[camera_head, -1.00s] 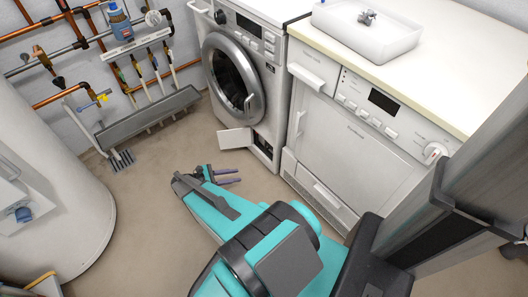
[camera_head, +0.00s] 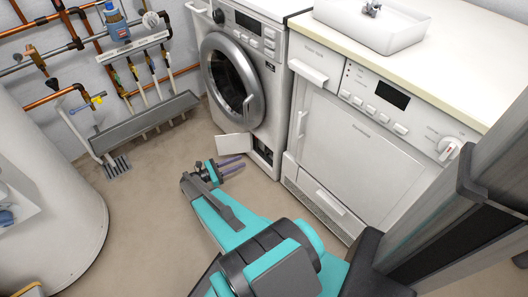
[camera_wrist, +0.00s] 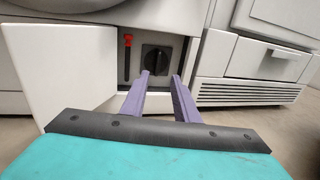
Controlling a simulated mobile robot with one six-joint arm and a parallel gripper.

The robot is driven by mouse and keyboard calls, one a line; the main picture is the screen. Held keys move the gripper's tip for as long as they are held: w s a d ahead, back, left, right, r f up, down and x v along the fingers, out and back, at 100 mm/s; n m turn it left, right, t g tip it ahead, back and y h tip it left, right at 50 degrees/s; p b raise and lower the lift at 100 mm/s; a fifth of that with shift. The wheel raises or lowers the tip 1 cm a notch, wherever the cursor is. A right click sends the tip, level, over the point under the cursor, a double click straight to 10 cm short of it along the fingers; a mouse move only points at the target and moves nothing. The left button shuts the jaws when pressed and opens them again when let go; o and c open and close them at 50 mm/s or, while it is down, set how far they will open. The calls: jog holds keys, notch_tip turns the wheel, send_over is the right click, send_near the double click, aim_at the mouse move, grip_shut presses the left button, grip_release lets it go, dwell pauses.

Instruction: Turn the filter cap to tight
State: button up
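The filter cap (camera_wrist: 156,60) is a dark round knob with a raised grip bar, set in the open recess low on the front of the washing machine (camera_head: 240,75). In the head view the recess (camera_head: 264,152) is dark and small, and the cap cannot be made out in it. My gripper (camera_wrist: 162,78) is open, its two purple fingers apart with nothing between them. In the wrist view the fingertips point at the cap and overlap its lower edge in the picture. In the head view the gripper (camera_head: 233,164) is low over the floor, a little in front of the flap, and looks apart from the machine.
The white filter flap (camera_head: 233,144) hangs open left of the recess. A red-tipped hose (camera_wrist: 127,58) stands left of the cap. A dryer (camera_head: 350,130) stands to the right. Clear floor (camera_head: 150,225) lies on the left, before the white tank (camera_head: 45,190).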

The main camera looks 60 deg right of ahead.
jog(key=b+x, duration=0.3)
jog(key=x, duration=1)
jog(key=shift+s+d, duration=0.15)
jog(key=shift+d, duration=0.15)
